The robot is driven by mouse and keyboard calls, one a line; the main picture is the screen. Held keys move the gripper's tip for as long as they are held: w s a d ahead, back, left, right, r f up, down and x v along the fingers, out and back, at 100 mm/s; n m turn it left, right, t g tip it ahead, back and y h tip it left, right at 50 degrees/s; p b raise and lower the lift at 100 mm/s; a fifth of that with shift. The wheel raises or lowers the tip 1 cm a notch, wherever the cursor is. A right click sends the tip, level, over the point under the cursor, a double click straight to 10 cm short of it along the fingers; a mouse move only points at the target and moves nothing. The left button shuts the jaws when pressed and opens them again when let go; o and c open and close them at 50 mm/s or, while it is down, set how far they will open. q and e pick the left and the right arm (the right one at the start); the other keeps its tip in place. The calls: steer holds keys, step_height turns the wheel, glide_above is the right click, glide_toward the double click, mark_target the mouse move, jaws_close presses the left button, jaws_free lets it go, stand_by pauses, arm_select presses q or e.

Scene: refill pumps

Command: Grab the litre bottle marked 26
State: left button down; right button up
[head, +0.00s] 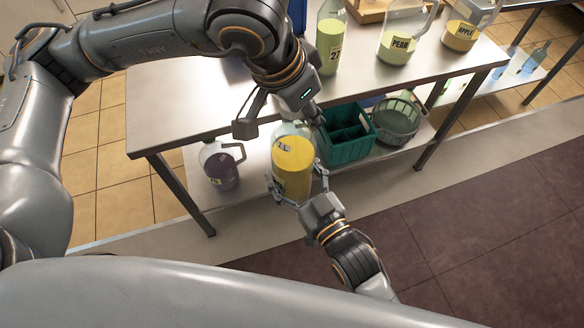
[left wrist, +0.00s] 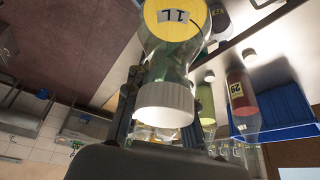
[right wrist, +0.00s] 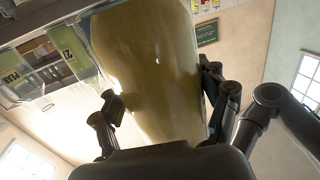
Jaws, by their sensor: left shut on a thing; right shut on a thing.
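A clear bottle of yellow liquid (head: 293,168) is held in front of the table between both my grippers. Its label seems to read 1L in the left wrist view (left wrist: 178,25). My right gripper (head: 297,182) is shut around its body, which fills the right wrist view (right wrist: 145,70).
On the table (head: 190,95) stand a green bottle marked 27 (head: 330,45), a PEAR jug (head: 397,48) and an APPLE jug (head: 461,36). The lower shelf holds a dark purple jug (head: 222,170), a green crate (head: 345,137) and a round basket (head: 398,122).

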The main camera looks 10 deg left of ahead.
arm_select(q)
steer(key=c, duration=1)
jaws_free()
steer(key=shift+c, duration=0.2)
